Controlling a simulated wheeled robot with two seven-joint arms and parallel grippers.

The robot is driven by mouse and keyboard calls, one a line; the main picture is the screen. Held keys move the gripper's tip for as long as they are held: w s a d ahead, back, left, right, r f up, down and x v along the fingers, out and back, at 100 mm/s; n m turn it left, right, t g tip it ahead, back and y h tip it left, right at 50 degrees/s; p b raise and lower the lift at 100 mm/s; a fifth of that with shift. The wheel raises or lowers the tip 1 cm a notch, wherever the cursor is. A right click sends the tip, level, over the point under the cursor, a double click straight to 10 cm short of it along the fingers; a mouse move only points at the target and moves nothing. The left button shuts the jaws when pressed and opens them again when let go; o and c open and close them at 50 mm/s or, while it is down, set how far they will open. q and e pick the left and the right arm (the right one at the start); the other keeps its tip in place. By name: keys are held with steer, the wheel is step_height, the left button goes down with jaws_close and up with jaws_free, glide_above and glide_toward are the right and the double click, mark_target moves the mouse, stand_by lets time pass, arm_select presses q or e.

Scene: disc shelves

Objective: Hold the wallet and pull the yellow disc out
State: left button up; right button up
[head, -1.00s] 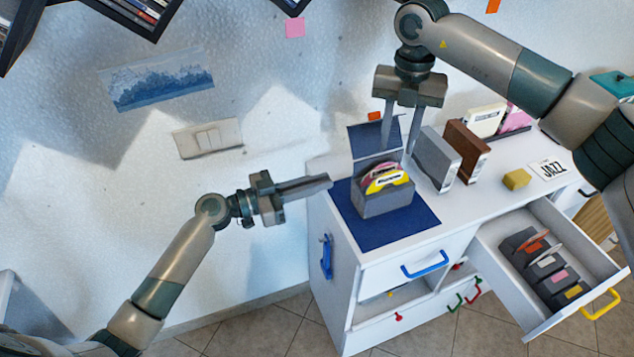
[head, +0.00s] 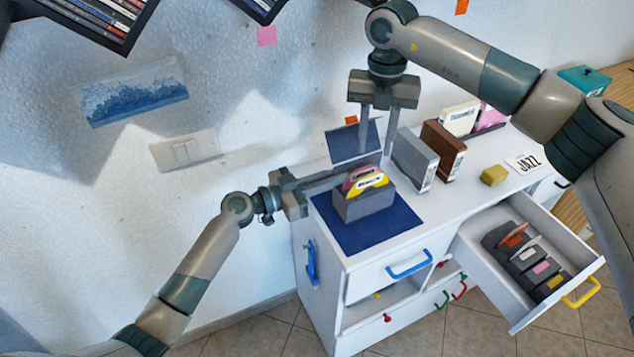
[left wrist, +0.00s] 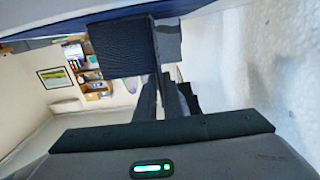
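The wallet (head: 362,207) is a grey open-topped holder standing on a dark blue mat (head: 340,235). A yellow disc (head: 371,183) sticks up from its front slot, with a pink disc (head: 355,174) behind it. My left gripper (head: 328,181) is level at the wallet's left rear side; its fingertips are partly hidden there. In the left wrist view its two fingers (left wrist: 165,95) have a gap between them, and a dark block, seemingly the wallet (left wrist: 125,48), is ahead and to one side. My right gripper (head: 376,152) points down, open and empty, just above and behind the discs.
A grey case (head: 411,160) and a brown case (head: 443,150) stand right of the wallet. A blue panel (head: 352,143) rises behind it. A yellow block (head: 494,175) lies farther right. An open drawer (head: 480,262) with discs juts out at the right front.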

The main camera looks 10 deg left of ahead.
arm_select(q)
steer(key=x, duration=0.8)
jaws_close()
steer(key=shift+a, duration=0.1)
stand_by(0.6)
